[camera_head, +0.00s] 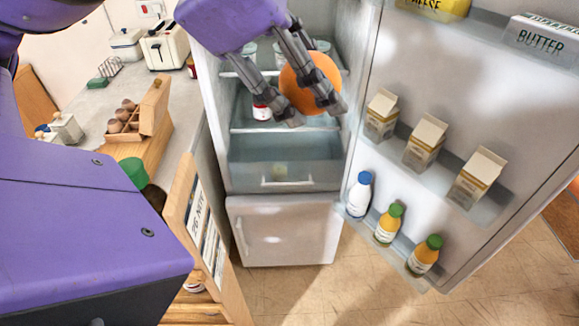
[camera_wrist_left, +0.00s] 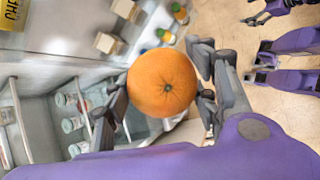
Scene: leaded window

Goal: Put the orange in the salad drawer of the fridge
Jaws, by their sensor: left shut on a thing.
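The orange (camera_head: 310,84) is held in my left gripper (camera_head: 316,106), in front of the fridge's open shelves. In the left wrist view the orange (camera_wrist_left: 162,84) sits between the fingers of the left gripper (camera_wrist_left: 160,88). The salad drawer (camera_head: 286,163) is at the bottom of the fridge compartment, below the orange. It has a clear front with a handle and looks pushed in. A small pale item shows dimly inside it. My right gripper (camera_wrist_left: 268,62) shows at the right of the left wrist view, away from the fridge; its jaw state is unclear.
The open fridge door (camera_head: 470,150) stands to the right, with cartons (camera_head: 424,142) and bottles (camera_head: 388,225) in its racks. A worktop (camera_head: 185,110) with an egg box (camera_head: 140,115) and a toaster (camera_head: 166,46) is left. A lower closed door (camera_head: 285,232) sits under the drawer.

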